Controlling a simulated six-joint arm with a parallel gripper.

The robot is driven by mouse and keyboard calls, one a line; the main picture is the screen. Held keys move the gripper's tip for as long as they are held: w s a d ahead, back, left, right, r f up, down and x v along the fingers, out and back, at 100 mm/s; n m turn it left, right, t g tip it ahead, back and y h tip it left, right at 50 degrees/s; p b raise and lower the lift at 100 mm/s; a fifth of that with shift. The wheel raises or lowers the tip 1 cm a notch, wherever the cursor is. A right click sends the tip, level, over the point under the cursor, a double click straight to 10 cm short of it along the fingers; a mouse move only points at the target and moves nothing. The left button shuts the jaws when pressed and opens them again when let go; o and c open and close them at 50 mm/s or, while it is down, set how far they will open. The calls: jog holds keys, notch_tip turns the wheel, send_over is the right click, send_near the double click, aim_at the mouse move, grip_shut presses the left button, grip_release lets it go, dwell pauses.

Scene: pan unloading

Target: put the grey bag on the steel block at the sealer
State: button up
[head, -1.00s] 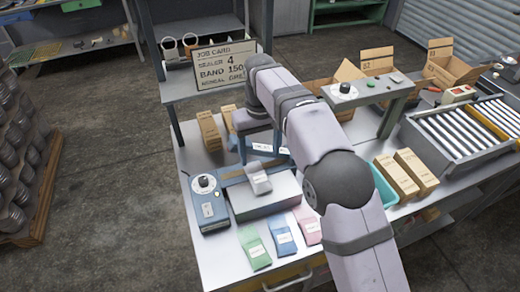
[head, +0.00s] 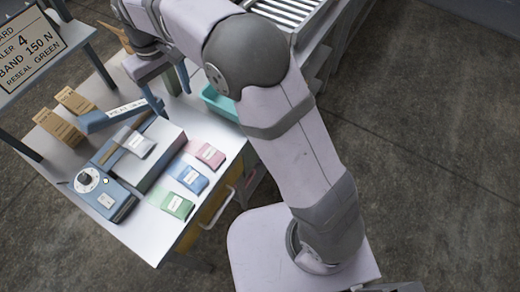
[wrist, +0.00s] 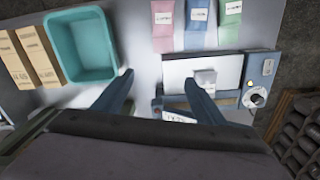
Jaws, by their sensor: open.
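The grey bag (head: 135,142), with a pale label, lies on the steel block (head: 169,141) at the sealer, close to the brown strip. The sealer (head: 104,198) is a blue unit with a dial, and its labelled blue bar (head: 108,117) is raised behind the block. My gripper (head: 174,103) is open and empty, above and to the right of the bag. In the wrist view, my gripper (wrist: 159,77) has its fingers wide apart. The bag (wrist: 205,77) shows beyond the right fingertip, outside the jaws.
Pink (head: 208,155), blue (head: 187,178) and green (head: 174,205) bags lie along the front of the bench. A teal tray (wrist: 81,45) and cardboard boxes (wrist: 33,55) lie left in the wrist view. More boxes (head: 58,126) stand behind the sealer.

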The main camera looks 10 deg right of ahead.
jog(key=s+d+f+m, duration=0.3)
jog(key=s+d, duration=0.6)
jog(key=d, duration=0.3)
jog(key=s+d+f+m, duration=0.3)
jog(key=s+d+f, duration=0.2)
jog(key=s+d, duration=0.5)
jog(key=d, duration=0.2)
jog(key=shift+s+d, duration=0.3)
jog(key=shift+d, duration=0.1)
